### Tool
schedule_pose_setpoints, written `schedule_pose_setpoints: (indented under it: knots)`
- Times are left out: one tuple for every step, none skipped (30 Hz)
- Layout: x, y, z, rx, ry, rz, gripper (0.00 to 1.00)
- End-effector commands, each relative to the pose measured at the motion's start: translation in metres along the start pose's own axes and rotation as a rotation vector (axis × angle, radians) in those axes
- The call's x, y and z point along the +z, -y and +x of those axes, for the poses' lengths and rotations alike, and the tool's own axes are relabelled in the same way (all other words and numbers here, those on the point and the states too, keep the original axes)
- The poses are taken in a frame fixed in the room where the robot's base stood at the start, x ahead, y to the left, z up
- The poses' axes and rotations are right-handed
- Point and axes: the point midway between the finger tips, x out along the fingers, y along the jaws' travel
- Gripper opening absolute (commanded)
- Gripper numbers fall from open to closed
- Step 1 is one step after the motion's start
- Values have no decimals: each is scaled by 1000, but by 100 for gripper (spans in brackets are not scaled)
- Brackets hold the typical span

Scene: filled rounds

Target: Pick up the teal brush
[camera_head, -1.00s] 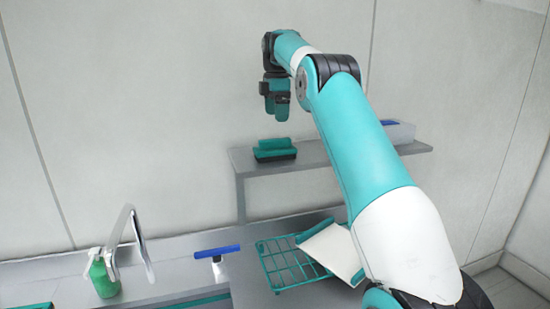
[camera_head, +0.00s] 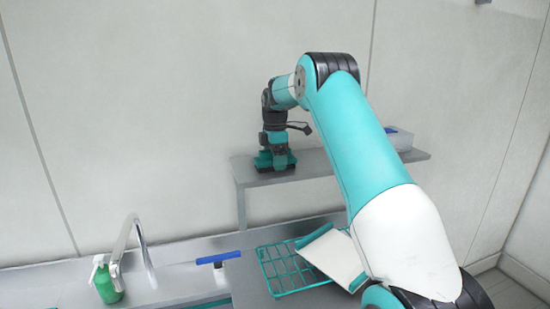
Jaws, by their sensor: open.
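The teal brush (camera_head: 289,163) with a dark base lies on the grey wall shelf, near its left end. My gripper (camera_head: 275,150) points straight down at the brush from above. Its fingers are open and come down to the upper part of the brush. The fingers and the brush overlap in the picture, so I cannot tell whether they touch. The gripper hides much of the brush top.
The shelf (camera_head: 325,170) carries a light grey box (camera_head: 402,142) with a blue item at its right. Below are a teal wire rack (camera_head: 285,272), a white board (camera_head: 333,258), a blue-headed squeegee (camera_head: 218,257), a faucet (camera_head: 140,240) and a green spray bottle (camera_head: 106,281).

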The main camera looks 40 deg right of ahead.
Motion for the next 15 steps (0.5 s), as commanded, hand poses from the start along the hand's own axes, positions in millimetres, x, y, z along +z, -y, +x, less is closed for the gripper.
schedule_pose_setpoints:
  knots:
    - [0, 0, 1, 0, 0, 0, 92]
    - [0, 0, 1, 0, 0, 0, 92]
    - [0, 0, 1, 0, 0, 0, 92]
    - [0, 0, 1, 0, 0, 0, 89]
    - [0, 0, 0, 0, 0, 0, 82]
    - [0, 0, 0, 0, 0, 0, 73]
    - [0, 0, 0, 0, 0, 0, 66]
    - [0, 0, 0, 0, 0, 0, 59]
    - [0, 0, 0, 0, 0, 0, 50]
    - [0, 0, 0, 0, 0, 0, 43]
    - [0, 0, 0, 0, 0, 0, 36]
    - [0, 0, 0, 0, 0, 0, 35]
    - [0, 0, 0, 0, 0, 0, 35]
    - [0, 0, 0, 0, 0, 0, 35]
    - [0, 0, 0, 0, 0, 0, 35]
